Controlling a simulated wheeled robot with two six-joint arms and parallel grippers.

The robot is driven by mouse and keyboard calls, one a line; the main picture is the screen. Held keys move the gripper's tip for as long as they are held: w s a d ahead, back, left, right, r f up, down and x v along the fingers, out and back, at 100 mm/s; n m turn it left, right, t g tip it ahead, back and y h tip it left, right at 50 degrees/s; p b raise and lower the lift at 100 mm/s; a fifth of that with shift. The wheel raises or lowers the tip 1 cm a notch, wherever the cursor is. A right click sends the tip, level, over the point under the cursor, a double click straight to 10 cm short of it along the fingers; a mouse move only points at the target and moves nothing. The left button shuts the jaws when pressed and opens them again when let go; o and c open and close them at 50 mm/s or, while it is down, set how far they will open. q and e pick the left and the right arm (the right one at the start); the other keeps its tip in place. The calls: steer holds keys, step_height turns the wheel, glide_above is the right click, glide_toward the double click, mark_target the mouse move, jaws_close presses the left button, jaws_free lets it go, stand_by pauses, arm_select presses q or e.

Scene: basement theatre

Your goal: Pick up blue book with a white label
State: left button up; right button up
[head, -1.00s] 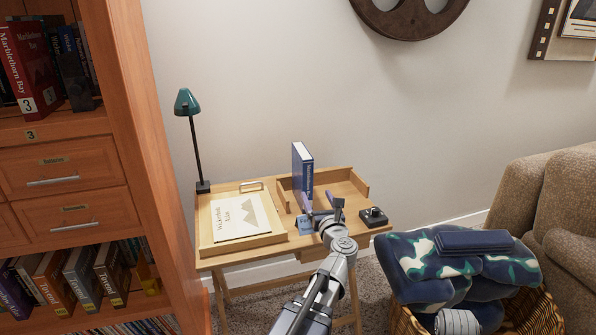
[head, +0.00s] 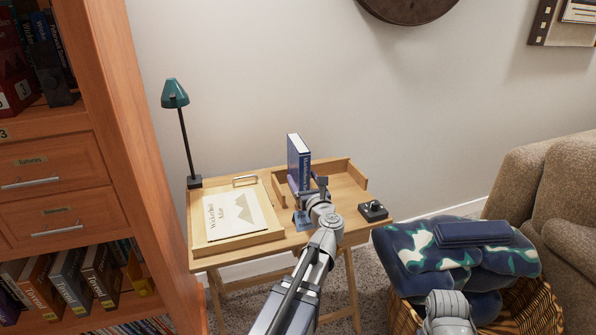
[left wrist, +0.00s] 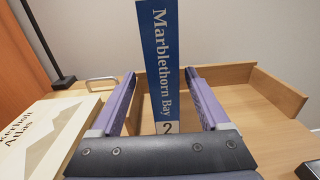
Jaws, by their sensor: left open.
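The blue book (head: 298,158) stands upright on the wooden desk, near the low tray wall at the back. My left gripper (head: 308,188) is in front of the book. In the left wrist view the left gripper (left wrist: 163,85) is open, with one purple finger on each side of the spine. Gaps show between the fingers and the book, and I see no contact. The book's lower end is hidden behind the gripper body. My right gripper is out of view.
The atlas (head: 233,213) lies in a wooden tray at the desk's left, by a green lamp (head: 175,95). A small black device (head: 373,210) sits at the right. A bookcase (head: 130,120) stands left; a basket (head: 535,310) with blankets and a sofa (head: 545,190) are right.

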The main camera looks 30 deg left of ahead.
arm_select(q)
steer(key=x, duration=0.5)
steer(key=shift+w+d+f, duration=0.15)
steer(key=shift+f, duration=0.15)
jaws_close()
stand_by(1.0)
